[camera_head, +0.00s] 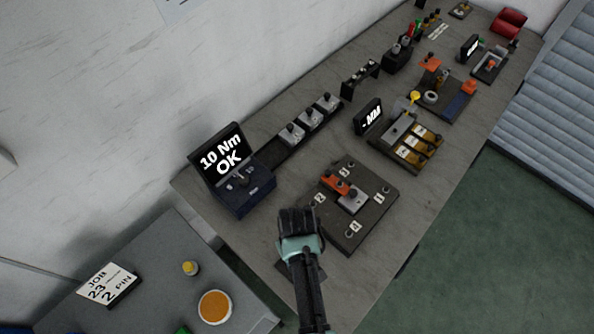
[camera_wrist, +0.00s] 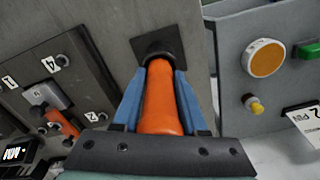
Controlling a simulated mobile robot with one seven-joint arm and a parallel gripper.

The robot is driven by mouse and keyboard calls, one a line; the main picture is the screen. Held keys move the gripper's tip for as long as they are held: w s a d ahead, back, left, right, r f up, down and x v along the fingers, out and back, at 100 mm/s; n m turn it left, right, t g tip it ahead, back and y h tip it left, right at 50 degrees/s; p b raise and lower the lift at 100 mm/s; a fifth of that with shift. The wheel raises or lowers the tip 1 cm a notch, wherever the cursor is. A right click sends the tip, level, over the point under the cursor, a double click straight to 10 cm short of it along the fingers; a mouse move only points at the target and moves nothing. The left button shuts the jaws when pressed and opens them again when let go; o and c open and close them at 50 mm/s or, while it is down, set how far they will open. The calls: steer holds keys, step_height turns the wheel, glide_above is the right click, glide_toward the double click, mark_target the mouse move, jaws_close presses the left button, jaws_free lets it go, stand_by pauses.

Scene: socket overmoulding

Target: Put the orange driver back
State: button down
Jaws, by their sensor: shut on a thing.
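The orange driver (camera_wrist: 162,105) is upright between the blue fingers of my gripper (camera_wrist: 160,76) in the wrist view. Its far end meets the dark opening of a black square holder (camera_wrist: 176,45) on the bench; how deep it sits cannot be told. In the head view my gripper (camera_head: 297,222) is over the near part of the bench, left of the dark fixture plate (camera_head: 345,238), and hides the driver. Part of the dark holder (camera_head: 287,268) seems to show beside my arm.
The fixture plate carries numbered corners, a grey block (camera_head: 352,200) and an orange-handled clamp (camera_head: 335,183). A torque display (camera_head: 222,155) reads "10 Nm OK". A lower side table (camera_head: 165,290) holds an orange disc (camera_head: 215,307), a yellow button (camera_head: 190,268) and a job card (camera_head: 107,284).

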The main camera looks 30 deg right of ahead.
steer(key=shift+c, duration=2.2)
jaws_free()
steer(key=shift+f, duration=0.1)
